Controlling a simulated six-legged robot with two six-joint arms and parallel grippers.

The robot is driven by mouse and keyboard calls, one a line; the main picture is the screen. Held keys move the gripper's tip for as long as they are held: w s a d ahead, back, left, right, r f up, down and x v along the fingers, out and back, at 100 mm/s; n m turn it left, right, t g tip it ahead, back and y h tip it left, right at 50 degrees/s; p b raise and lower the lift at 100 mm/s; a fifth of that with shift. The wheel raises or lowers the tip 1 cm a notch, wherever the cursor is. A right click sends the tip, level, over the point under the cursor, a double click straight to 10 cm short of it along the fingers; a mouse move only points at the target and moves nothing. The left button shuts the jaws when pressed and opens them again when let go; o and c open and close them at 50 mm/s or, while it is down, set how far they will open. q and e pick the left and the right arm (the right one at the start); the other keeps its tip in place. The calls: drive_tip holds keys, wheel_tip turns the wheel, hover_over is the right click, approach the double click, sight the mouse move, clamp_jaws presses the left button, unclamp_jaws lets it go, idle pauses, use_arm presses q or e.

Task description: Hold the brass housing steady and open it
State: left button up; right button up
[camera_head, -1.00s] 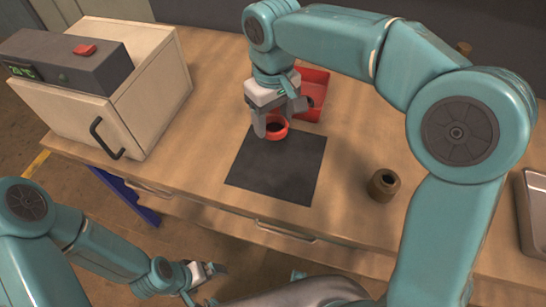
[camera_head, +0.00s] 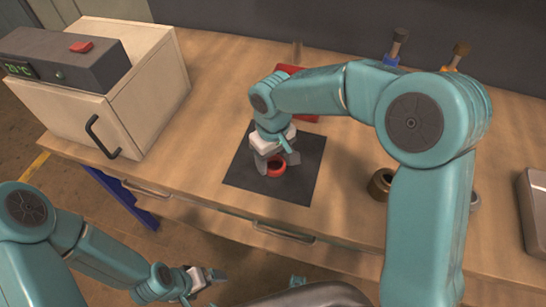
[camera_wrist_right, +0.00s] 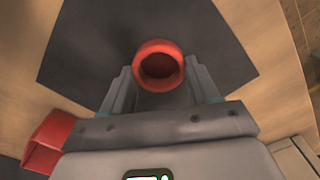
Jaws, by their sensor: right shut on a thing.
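A dark brass-brown cylindrical housing with an open top (camera_head: 381,183) stands on the bench right of the black mat (camera_head: 240,172), partly hidden by my right arm. My right gripper (camera_head: 277,166) points down over the mat, shut on a red ring-shaped part (camera_head: 277,170). In the right wrist view the red part (camera_wrist_right: 160,66) shows its round, dark opening between the two fingers. Whether it touches the mat I cannot tell. My left gripper (camera_head: 207,279) hangs in front of the bench, low in the head view, with its fingers apart and empty, away from the housing.
A red bin (camera_head: 291,69) stands behind the mat, mostly hidden by my right arm. A cream box with a display and handle (camera_head: 70,112) fills the left. Blue (camera_head: 397,45) and yellow (camera_head: 458,54) holders with tools stand at the back. A metal tray (camera_head: 534,215) is at right.

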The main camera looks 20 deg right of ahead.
drive_tip(key=shift+f, duration=0.25)
drive_tip(key=o, duration=1.2)
drive_tip(key=shift+c, duration=0.2)
drive_tip(key=shift+r, duration=0.1)
